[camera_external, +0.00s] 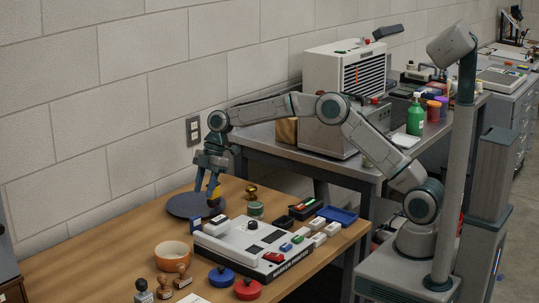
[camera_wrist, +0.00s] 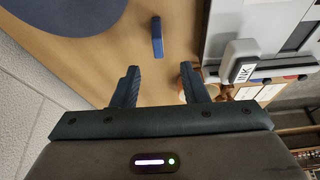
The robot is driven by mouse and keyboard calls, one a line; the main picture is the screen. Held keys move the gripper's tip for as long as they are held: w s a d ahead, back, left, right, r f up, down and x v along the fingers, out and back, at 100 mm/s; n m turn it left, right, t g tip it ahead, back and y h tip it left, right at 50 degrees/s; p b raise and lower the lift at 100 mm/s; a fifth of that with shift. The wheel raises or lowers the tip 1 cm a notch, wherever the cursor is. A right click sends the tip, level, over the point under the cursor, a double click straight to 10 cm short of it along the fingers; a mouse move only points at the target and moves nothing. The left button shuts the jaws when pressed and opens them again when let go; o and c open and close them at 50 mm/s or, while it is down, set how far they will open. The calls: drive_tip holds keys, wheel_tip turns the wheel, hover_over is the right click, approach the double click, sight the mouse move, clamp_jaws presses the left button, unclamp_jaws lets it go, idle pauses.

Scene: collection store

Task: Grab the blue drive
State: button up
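A small blue drive (camera_wrist: 157,36) stands or lies on the wooden table in the wrist view, ahead of my fingertips and roughly in line with the gap between them. In the external view, the drive (camera_external: 195,225) is beside the left end of the grey-white console. My gripper (camera_wrist: 160,82) is open and empty, with its two dark fingers apart and the wooden table visible between them. In the external view, my gripper (camera_external: 211,192) hangs fingers down above the table, near the dark round disc. It appears apart from the drive.
The dark round disc (camera_external: 190,205) lies behind the drive. The console (camera_external: 228,246) stands close on its right. An orange bowl (camera_external: 173,254), wooden stamps (camera_external: 182,276), and blue (camera_external: 221,277) and red (camera_external: 247,289) round knobs lie nearer the front. The wall runs along the table's back.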

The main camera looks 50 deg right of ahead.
sight(196, 216)
drive_tip(key=x, duration=0.7)
drive_tip(key=shift+a+f, duration=0.1)
drive_tip(key=shift+f, duration=0.2)
drive_tip(key=shift+p+x, duration=0.55)
drive_tip(key=shift+x, duration=2)
drive_tip(key=shift+w+a, duration=0.1)
drive_tip(key=shift+w, duration=0.05)
clamp_jaws()
